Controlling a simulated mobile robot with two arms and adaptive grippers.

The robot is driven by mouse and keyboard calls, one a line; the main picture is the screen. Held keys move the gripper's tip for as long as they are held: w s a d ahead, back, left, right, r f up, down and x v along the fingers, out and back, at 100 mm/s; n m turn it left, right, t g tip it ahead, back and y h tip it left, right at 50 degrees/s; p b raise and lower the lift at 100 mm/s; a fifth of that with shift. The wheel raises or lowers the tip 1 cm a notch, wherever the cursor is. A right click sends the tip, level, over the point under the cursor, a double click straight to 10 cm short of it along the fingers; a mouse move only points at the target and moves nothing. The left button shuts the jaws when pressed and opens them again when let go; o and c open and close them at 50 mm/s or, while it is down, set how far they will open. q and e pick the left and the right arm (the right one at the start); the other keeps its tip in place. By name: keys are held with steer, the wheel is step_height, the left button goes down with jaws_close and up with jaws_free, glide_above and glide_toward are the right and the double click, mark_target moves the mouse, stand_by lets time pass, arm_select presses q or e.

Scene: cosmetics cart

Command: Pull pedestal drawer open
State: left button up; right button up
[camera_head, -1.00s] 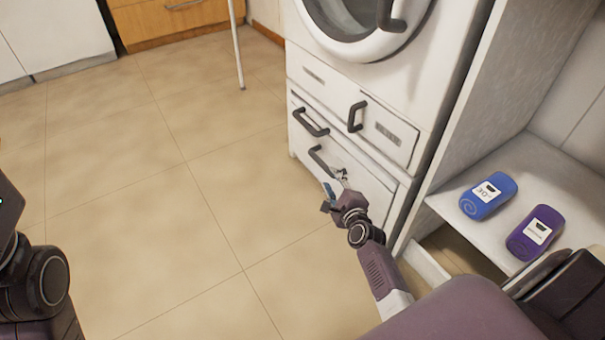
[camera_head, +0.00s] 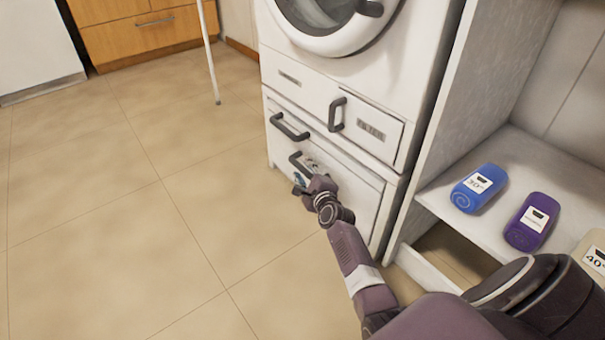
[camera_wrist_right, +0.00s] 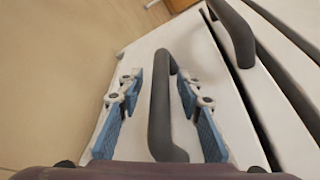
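The white pedestal drawer front (camera_head: 350,197) is below the round-doored washing machine. A dark bar handle (camera_head: 299,160) sits low on this front, and my right gripper (camera_head: 302,184) is at it. In the right wrist view, the same handle (camera_wrist_right: 160,125) lies between the two blue-padded fingers of my right gripper (camera_wrist_right: 160,80). The fingers are open, with a visible gap on each side of the handle. A second dark handle (camera_head: 290,127) is just above, also seen in the wrist view (camera_wrist_right: 236,35). My left gripper is not in view.
The washing machine (camera_head: 425,70) has an upright handle (camera_head: 337,114) on its lower panel. On the right, a shelf (camera_head: 450,200) holds a blue bottle (camera_head: 479,188) and a purple bottle (camera_head: 532,222). The tiled floor (camera_head: 130,240) at left is clear. A thin white pole (camera_head: 209,55) stands behind.

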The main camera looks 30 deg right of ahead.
steer(key=shift+w, duration=0.1)
steer(key=shift+c, duration=0.5)
jaws_close()
